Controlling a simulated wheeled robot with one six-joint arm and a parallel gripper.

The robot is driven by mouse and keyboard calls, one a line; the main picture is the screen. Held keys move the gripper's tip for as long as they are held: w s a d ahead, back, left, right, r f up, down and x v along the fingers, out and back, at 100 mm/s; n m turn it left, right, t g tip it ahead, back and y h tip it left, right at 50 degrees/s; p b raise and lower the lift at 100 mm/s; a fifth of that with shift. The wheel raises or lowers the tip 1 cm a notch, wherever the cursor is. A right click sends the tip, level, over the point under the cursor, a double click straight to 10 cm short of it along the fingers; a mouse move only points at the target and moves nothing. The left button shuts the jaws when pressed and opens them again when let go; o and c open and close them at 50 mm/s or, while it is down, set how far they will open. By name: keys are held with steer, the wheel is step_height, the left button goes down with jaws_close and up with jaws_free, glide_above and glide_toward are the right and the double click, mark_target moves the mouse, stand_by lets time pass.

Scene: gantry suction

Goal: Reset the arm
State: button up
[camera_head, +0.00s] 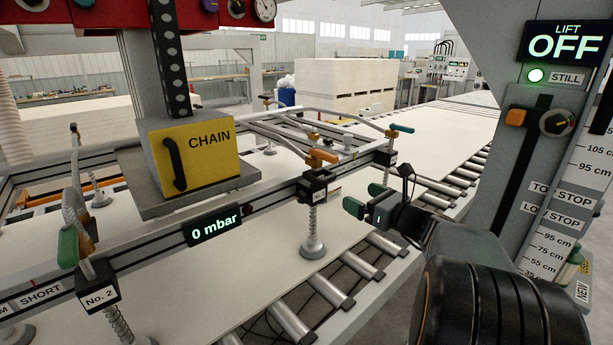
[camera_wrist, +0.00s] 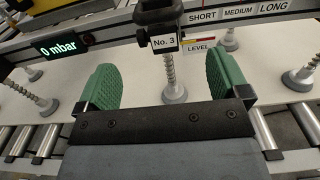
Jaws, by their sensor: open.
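My arm reaches in from the lower right of the head view. My gripper (camera_head: 365,199) has green pads and is held above the roller conveyor, just right of the suction frame. It is open and empty. In the wrist view my gripper (camera_wrist: 162,85) shows its two green pads wide apart. The No. 3 suction foot (camera_wrist: 174,94), with its spring stem, shows between the pads but appears farther off, under the frame beam. In the head view a suction foot (camera_head: 312,246) hangs left of the gripper, over or on the pale board; contact is unclear.
The suction frame's display (camera_head: 212,230) reads 0 mbar. A yellow CHAIN box (camera_head: 195,155) stands on the frame. Pale board (camera_head: 390,225) lies on rollers (camera_head: 362,262). A grey post with a LIFT OFF display (camera_head: 566,44) and knob (camera_head: 556,122) stands close on the right.

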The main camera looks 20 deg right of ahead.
steer(key=s+a+f+n+g+h+p, duration=0.1)
steer(key=s+a+f+n+g, duration=0.4)
steer(key=n, duration=0.3)
steer(key=s+a+f+n+g+p, duration=0.1)
steer(key=s+a+f+n+g, duration=0.2)
steer(key=f+n+g, duration=0.35)
steer(key=s+a+r+n+g+h+p, duration=0.1)
steer(key=s+a+n+h, duration=0.4)
steer(key=n, duration=1.2)
steer(key=shift+s+a+r+h+p, duration=0.4)
steer(key=shift+s+a+r+p, duration=0.4)
steer(key=shift+s+a+p, duration=0.95)
